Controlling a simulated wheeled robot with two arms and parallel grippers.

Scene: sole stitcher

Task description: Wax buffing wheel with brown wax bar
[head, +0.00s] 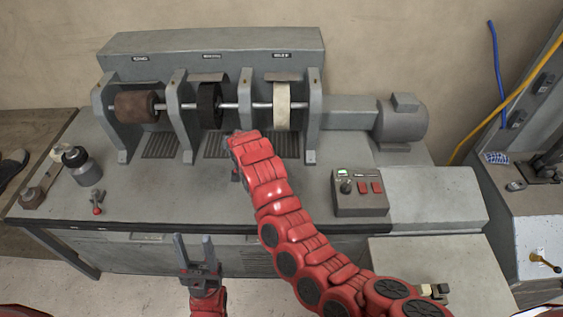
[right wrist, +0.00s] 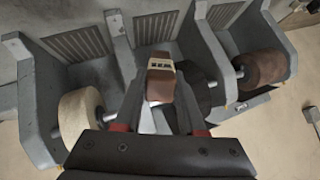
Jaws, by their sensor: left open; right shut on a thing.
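The brown wax bar (right wrist: 160,88), with a pale label on its end, is between the fingers of my right gripper (right wrist: 163,118), which is shut on it in the right wrist view. Just behind the bar is the black middle wheel (right wrist: 202,88); whether they touch I cannot tell. In the head view my right arm ends just below the black wheel (head: 209,106), and its gripper and the bar are hidden. A brown wheel (head: 136,106) is at the left and a cream wheel (head: 282,106) at the right on the same shaft. My left gripper (head: 194,242) is open and empty before the bench's front edge.
Grey dividers (head: 181,118) stand between the wheels. A control box (head: 359,193) with red buttons and a lit green display sits right of my right arm. A motor (head: 401,122) is at the shaft's right end. A dark-topped jar (head: 82,165) stands on the left.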

